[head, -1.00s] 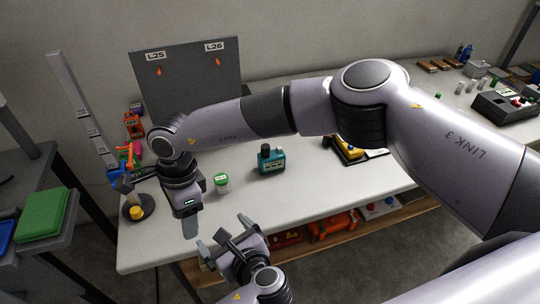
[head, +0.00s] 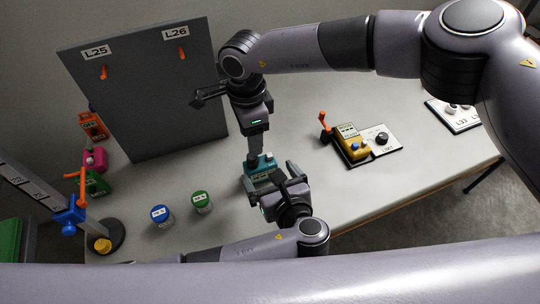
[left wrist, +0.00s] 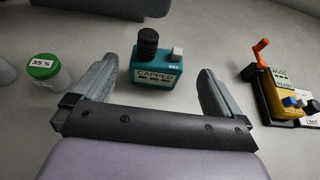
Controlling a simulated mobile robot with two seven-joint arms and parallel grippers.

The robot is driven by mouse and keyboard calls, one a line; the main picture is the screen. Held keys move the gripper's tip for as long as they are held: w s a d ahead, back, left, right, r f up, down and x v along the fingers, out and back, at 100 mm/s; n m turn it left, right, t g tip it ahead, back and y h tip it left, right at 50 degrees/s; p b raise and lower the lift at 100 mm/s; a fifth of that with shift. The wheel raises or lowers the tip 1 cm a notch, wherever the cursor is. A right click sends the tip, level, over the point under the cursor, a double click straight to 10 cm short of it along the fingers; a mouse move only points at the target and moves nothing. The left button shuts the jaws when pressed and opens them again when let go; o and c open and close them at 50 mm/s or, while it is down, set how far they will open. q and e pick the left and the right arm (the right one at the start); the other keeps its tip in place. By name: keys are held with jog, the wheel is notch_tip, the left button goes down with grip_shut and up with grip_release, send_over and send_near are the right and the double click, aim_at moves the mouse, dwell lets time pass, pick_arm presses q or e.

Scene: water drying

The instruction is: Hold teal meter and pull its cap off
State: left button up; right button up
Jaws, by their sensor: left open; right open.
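The teal meter (head: 262,166) stands on the table, partly hidden by my grippers in the head view. In the left wrist view the teal meter (left wrist: 157,68) shows a "CAPPED" display, a grey button and a ribbed black cap (left wrist: 148,42) on top. My left gripper (head: 271,178) is open in front of the meter. In the left wrist view its fingers are spread either side of the meter's near side, with gaps and no visible contact. My right gripper (head: 256,150) points down above or just behind the meter, open. The cap is hidden behind it in the head view.
Green-lidded (head: 201,200) and blue-lidded (head: 161,215) jars stand left of the meter. A yellow meter (head: 352,147) on a black-and-white base stands to the right. A grey panel (head: 150,90) rises behind. A stand (head: 103,235) is at left.

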aim_at(261, 164)
pick_arm(q)
jog(key=shift+x, duration=3.45)
jog(key=c, duration=1)
jog(key=o, duration=1)
jog(key=shift+s+r, duration=0.1)
